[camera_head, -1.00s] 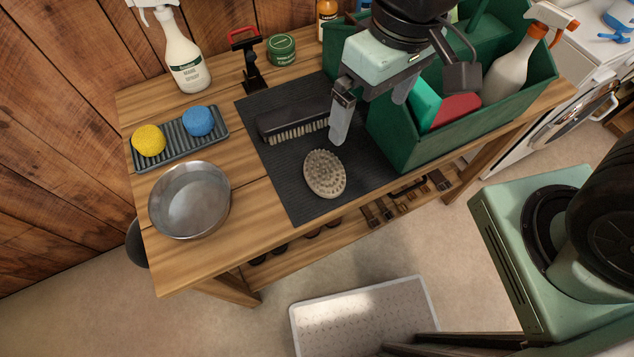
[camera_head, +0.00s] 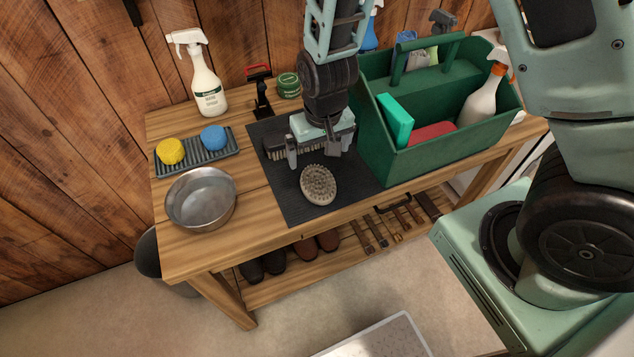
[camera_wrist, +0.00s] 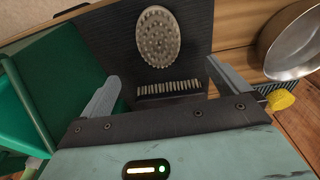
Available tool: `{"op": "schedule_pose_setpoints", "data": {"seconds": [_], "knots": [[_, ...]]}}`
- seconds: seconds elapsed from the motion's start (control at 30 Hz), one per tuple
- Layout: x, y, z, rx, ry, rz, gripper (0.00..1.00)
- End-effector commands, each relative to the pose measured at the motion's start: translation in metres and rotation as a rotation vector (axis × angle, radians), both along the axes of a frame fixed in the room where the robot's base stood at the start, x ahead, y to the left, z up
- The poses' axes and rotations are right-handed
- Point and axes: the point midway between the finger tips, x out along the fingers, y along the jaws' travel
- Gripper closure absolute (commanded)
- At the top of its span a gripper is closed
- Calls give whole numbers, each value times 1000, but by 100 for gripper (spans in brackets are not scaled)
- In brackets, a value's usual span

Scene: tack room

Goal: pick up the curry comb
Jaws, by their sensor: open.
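The curry comb (camera_head: 318,185) is a beige oval with knobbly teeth facing up. It lies on the dark ribbed mat (camera_head: 300,207) near the front of the bench. In the wrist view the curry comb (camera_wrist: 158,38) is beyond the fingertips, at the top middle. My gripper (camera_head: 314,160) is open and empty, above the mat just behind the comb. It is over the dark bristle brush (camera_head: 283,151), which it partly hides. In the wrist view the brush (camera_wrist: 170,88) shows bristles between my open fingers.
The green tote (camera_head: 440,160) with bottles and sponges stands close on the right. A metal bowl (camera_head: 201,198) and a grey tray (camera_head: 208,156) with yellow and blue sponges are on the left. Bare wood (camera_head: 255,220) lies between bowl and mat.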

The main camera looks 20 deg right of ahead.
Motion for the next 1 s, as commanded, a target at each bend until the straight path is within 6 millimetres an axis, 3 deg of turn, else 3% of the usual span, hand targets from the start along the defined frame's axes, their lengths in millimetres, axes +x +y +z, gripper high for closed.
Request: {"op": "schedule_pose_setpoints", "data": {"seconds": [0.2,0.57,1.0], "knots": [[3,-1,-34,-1,4,-1,0],[5,0,-55,0,3,0,0],[6,0,-99,1,2,1,0]]}}
